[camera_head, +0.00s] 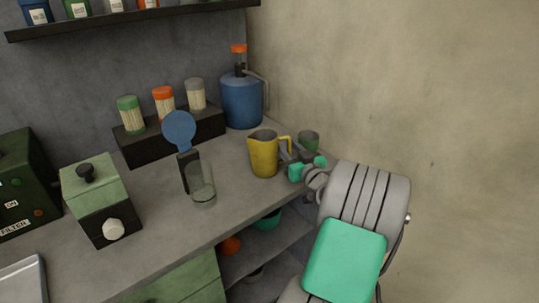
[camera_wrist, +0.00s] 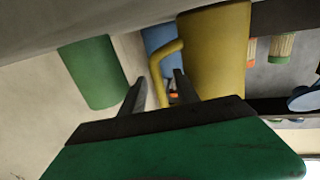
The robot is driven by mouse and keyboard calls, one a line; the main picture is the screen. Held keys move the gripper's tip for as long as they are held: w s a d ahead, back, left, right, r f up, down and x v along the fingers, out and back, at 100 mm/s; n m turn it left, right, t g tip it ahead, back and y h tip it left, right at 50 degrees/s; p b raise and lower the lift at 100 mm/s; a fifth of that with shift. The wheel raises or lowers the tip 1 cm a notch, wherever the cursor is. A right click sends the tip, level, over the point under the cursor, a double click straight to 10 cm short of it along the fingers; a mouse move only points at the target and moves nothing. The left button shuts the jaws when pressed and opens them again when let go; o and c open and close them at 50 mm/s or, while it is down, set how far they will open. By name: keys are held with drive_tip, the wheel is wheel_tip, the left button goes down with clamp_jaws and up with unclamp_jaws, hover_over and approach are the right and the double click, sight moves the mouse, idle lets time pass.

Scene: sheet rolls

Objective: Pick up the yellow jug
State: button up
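The yellow jug (camera_head: 264,156) stands upright on the grey counter (camera_head: 235,195) near its right end, with its handle on the right side. My gripper (camera_head: 288,151) is at the jug's right, close to the handle. In the wrist view the picture is upside down and the jug (camera_wrist: 213,50) fills the upper right. The two dark fingers of my gripper (camera_wrist: 159,80) are apart, with the handle showing between them. I cannot tell whether the fingers touch the handle or how deep it lies between them.
A green cup (camera_head: 309,140) stands just behind my gripper, by the wall. A blue jug (camera_head: 241,101) stands behind the yellow one. A clear glass (camera_head: 202,187) and a blue round-topped device (camera_head: 179,130) stand to the left. Open shelves lie under the counter.

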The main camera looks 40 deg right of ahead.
drive_tip(key=shift+c, duration=0.4)
clamp_jaws()
drive_tip(key=shift+d, duration=0.1)
idle(0.9)
